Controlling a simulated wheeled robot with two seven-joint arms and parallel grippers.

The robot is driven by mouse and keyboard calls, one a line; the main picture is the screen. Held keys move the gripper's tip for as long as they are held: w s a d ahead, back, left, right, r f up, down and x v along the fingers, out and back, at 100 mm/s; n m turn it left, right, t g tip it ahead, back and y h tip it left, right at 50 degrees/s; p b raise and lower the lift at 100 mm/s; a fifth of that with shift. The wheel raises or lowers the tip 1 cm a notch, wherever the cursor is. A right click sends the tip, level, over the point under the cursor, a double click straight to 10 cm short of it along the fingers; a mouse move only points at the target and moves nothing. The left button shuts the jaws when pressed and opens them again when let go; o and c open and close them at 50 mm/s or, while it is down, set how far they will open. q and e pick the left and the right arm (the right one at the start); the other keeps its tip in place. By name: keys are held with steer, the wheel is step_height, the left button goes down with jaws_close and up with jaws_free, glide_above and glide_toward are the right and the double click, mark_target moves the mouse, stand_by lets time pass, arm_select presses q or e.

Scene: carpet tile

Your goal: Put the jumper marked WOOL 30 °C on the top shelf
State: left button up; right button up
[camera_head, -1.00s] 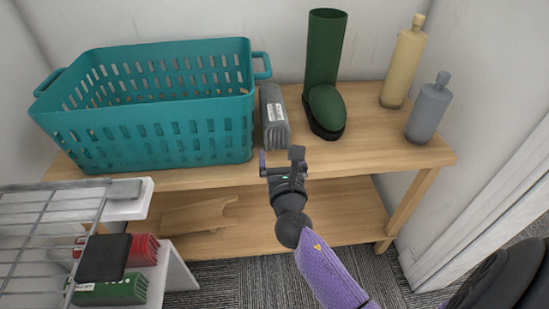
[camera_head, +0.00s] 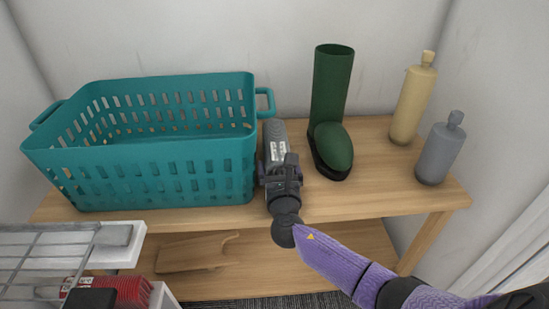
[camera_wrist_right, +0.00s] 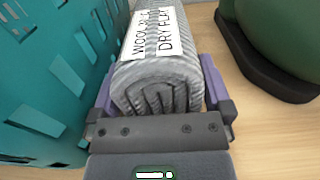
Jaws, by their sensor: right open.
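The jumper (camera_head: 274,133) is a grey knitted roll with a white label. It lies on the upper board of the wooden shelf unit (camera_head: 385,195), between a teal basket and a green boot. In the right wrist view the label on the jumper (camera_wrist_right: 150,72) reads WOOL and DRY FLAT; the figures after WOOL are hard to read. My right gripper (camera_head: 278,165) is open at the near end of the roll. In the wrist view its purple fingers stand on either side of the roll. My left gripper is not in view.
The teal basket (camera_head: 140,172) is close on the left of the jumper, the green boot (camera_head: 330,115) on the right. Yellow (camera_head: 411,105) and grey (camera_head: 440,150) bottles stand further right. A wire rack (camera_head: 45,260) and a red ribbed item (camera_head: 125,292) are at lower left.

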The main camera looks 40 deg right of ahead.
steer(key=shift+w+d+f, duration=0.15)
steer(key=shift+w+d, duration=0.1)
steer(key=shift+w, duration=0.1)
steer(key=shift+r, duration=0.2)
jaws_close()
